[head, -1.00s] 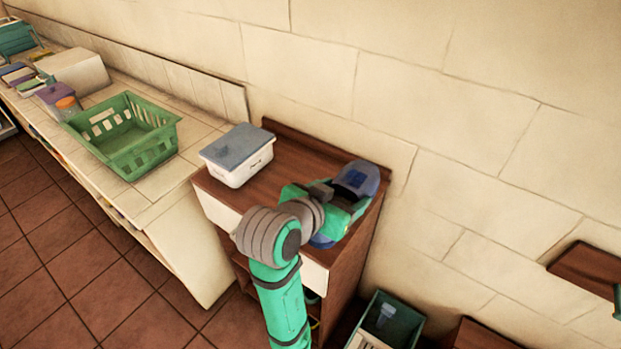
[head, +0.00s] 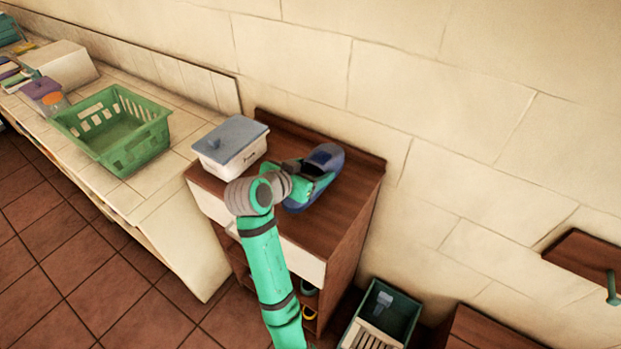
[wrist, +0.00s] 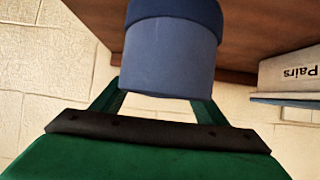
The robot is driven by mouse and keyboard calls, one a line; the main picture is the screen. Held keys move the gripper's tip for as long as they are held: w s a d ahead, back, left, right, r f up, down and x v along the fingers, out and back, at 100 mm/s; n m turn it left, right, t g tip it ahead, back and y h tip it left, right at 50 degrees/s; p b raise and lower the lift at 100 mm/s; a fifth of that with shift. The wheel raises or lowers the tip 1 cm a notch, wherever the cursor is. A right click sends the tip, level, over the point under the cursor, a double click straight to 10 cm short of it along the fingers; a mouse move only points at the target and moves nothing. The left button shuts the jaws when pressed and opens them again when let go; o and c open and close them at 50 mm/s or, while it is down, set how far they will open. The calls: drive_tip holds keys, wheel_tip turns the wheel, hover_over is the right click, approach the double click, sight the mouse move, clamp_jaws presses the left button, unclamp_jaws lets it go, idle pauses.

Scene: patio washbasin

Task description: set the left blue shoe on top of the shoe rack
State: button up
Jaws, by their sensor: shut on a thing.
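A blue shoe (head: 326,160) with a dark opening is over the brown wooden top of the shoe rack (head: 353,186), right of a lidded box. My gripper (head: 308,172) is shut on the shoe, and my arm hides part of it. In the wrist view the blue shoe (wrist: 168,62) sits between the fingers of my gripper (wrist: 160,104), close to the wooden top (wrist: 245,30). I cannot tell whether the sole touches the top.
A white box with a grey-blue lid (head: 231,142) stands on the rack's left part. The rack top is bare at the right. A green basket (head: 115,130) sits on the tiled counter. A dark green crate (head: 383,318) stands on the floor right of the rack.

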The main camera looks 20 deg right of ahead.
drive_tip(key=shift+w+f, duration=0.15)
drive_tip(key=shift+w, duration=0.05)
drive_tip(key=f, duration=0.3)
drive_tip(key=shift+w+a, duration=0.15)
drive_tip(key=shift+w, duration=0.1)
drive_tip(key=shift+f, duration=0.45)
drive_tip(key=o, duration=1.3)
drive_tip(key=shift+c, duration=0.2)
drive_tip(key=shift+s, duration=0.1)
drive_tip(key=v, duration=1.2)
